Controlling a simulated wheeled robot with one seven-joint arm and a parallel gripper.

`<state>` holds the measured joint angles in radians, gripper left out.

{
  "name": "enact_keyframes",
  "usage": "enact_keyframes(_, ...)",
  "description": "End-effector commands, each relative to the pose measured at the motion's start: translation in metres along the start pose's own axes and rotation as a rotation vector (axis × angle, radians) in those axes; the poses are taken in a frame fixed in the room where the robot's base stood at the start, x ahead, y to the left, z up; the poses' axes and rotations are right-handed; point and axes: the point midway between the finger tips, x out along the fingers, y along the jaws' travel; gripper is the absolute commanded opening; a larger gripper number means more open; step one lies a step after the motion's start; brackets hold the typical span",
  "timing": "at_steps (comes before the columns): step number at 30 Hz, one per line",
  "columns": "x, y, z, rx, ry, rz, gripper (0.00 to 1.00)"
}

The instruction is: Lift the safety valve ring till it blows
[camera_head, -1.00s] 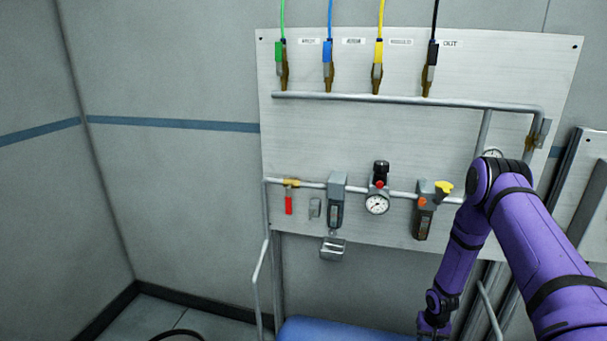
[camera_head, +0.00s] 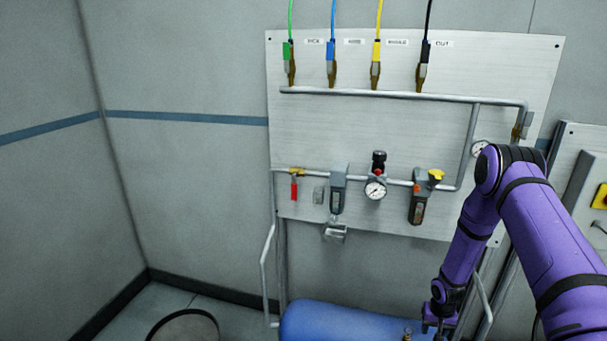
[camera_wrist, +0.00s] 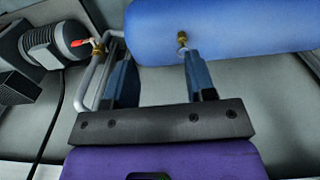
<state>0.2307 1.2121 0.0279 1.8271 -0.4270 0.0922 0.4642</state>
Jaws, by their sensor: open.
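The safety valve shows in the wrist view as a small brass fitting (camera_wrist: 182,40) on the side of the blue tank (camera_wrist: 240,25). A small brass fitting (camera_head: 407,334) also shows on the blue tank (camera_head: 335,322) at the bottom of the head view. The ring is too small to make out clearly. My gripper (camera_wrist: 160,62) is open and empty. In the wrist view its fingers point toward the tank, with the brass fitting just beyond the right fingertip. In the head view my gripper (camera_head: 437,326) is low, right of the fitting.
A red-handled valve (camera_wrist: 80,43) and grey pipe lie left of my fingers, beside a grey motor (camera_wrist: 45,46). Behind the tank, a wall panel (camera_head: 340,130) carries hoses, a pressure gauge (camera_head: 375,190) and a yellow-knobbed unit (camera_head: 419,205).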

Motion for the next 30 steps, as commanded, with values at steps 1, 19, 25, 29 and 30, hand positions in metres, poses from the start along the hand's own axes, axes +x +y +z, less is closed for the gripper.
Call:
enact_keyframes(1,-0.009,-0.001,-0.004,-0.002,0.006,0.002,0.50)
enact_keyframes(19,-0.191,-0.013,-0.038,-0.042,0.101,0.046,0.50)
enact_keyframes(25,-0.272,-0.019,-0.033,-0.058,0.141,0.058,0.50)
enact_keyframes(29,-0.323,-0.022,-0.022,-0.067,0.166,0.062,0.50)
enact_keyframes(30,-0.337,-0.023,-0.018,-0.071,0.174,0.063,0.50)
